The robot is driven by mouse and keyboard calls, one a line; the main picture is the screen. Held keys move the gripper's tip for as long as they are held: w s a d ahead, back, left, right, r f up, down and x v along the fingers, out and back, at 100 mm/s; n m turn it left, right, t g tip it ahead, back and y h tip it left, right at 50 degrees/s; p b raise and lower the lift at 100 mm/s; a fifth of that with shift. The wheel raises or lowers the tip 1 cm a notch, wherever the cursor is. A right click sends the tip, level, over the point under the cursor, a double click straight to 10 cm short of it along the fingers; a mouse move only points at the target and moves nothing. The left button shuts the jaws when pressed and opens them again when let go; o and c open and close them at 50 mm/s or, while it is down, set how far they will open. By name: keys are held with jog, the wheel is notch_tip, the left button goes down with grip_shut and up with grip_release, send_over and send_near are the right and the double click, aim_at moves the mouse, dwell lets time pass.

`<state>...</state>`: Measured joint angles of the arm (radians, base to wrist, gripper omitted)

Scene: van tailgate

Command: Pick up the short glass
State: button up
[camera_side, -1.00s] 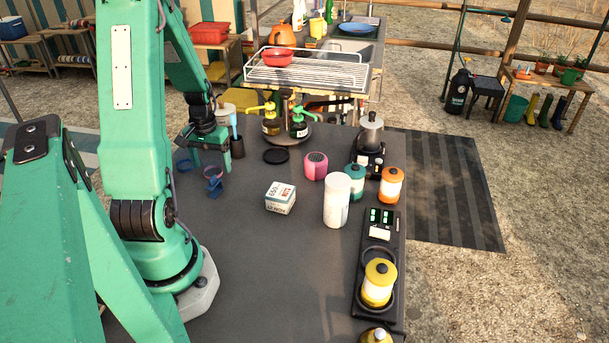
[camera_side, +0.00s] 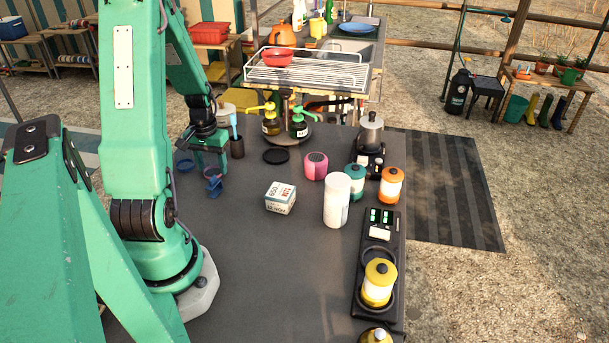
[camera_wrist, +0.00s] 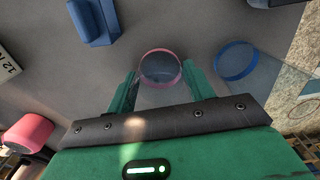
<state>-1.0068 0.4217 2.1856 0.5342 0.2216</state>
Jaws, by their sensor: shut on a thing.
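A clear glass with a pink rim (camera_wrist: 160,66) sits between the two green fingers of my gripper (camera_wrist: 160,88) in the wrist view. My gripper is shut on this glass. A second clear glass with a blue rim (camera_wrist: 236,61) stands to its right, apart from the fingers; its blue rim also shows in the side view (camera_side: 184,165). In the side view my gripper (camera_side: 210,168) is low over the far left of the dark table, and the held glass is too hard to make out there. I cannot tell whether it touches the table.
A blue object (camera_side: 213,184) lies just in front of my gripper. A dark cup with a light-blue handled tool (camera_side: 237,147) stands close behind. A white box (camera_side: 280,197), pink item (camera_side: 316,166) and white cylinder (camera_side: 337,200) stand right. Bare table lies in front.

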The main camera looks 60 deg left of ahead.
jog(key=shift+r, duration=0.2)
jog(key=shift+r, duration=0.95)
notch_tip(320, 180, up, 2)
jog(key=shift+w+d+r, duration=0.1)
jog(key=shift+d, duration=0.05)
jog(key=w+d+r, duration=0.1)
jog(key=d+r, duration=0.1)
jog(key=d, duration=0.1)
jog(key=w+d+r, duration=0.2)
jog(key=d, duration=0.1)
jog(key=w+d+r, duration=0.2)
jog(key=d, duration=0.2)
jog(key=shift+d+r, duration=0.1)
jog(key=shift+r, duration=0.2)
